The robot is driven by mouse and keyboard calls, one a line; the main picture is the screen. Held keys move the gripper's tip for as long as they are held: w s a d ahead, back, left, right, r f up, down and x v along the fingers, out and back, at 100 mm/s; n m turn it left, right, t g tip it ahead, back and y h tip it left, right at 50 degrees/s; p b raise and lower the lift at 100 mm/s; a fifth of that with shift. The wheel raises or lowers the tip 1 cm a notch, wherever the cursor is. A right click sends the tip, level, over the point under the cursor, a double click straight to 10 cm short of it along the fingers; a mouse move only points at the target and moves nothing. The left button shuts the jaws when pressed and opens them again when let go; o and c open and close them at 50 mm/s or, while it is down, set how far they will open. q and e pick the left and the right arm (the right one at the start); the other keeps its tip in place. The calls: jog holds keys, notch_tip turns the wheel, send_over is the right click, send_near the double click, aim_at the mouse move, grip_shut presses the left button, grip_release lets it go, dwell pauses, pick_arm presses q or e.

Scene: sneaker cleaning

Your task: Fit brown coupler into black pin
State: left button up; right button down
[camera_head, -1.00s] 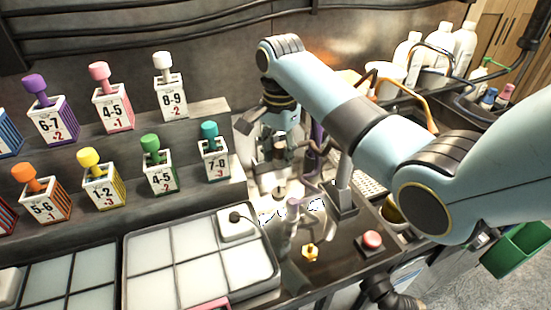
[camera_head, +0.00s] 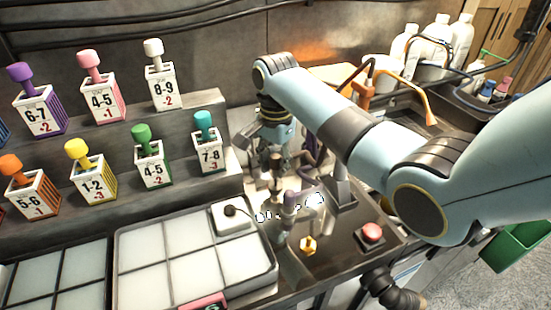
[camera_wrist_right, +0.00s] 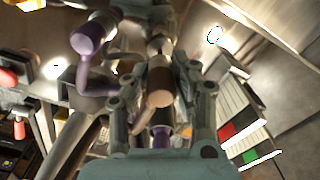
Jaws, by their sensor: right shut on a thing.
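My right gripper (camera_head: 276,152) points down over the lit workstation right of the white-tiled tray. In the right wrist view, its two fingers (camera_wrist_right: 162,92) are shut on the brown coupler (camera_wrist_right: 157,82), a short brown cylinder. In the head view the coupler (camera_head: 276,164) shows as a small dark brown shape between the fingers. A dark-tipped metal part lies just past the coupler's end in the wrist view; I cannot tell whether it is the black pin or whether they touch. My left gripper is not in view.
Numbered boxes with coloured knobs (camera_head: 152,165) line the left steps.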

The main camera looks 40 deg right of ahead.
aim_at(276, 175)
dwell(0.7)
jog(key=shift+p, duration=0.55)
dwell(0.4)
jog(key=shift+p, duration=0.45)
jog(key=shift+p, duration=0.3)
jog(key=shift+f+b, duration=0.8)
jog(key=shift+f, duration=1)
jog(key=c, duration=1)
grip_release()
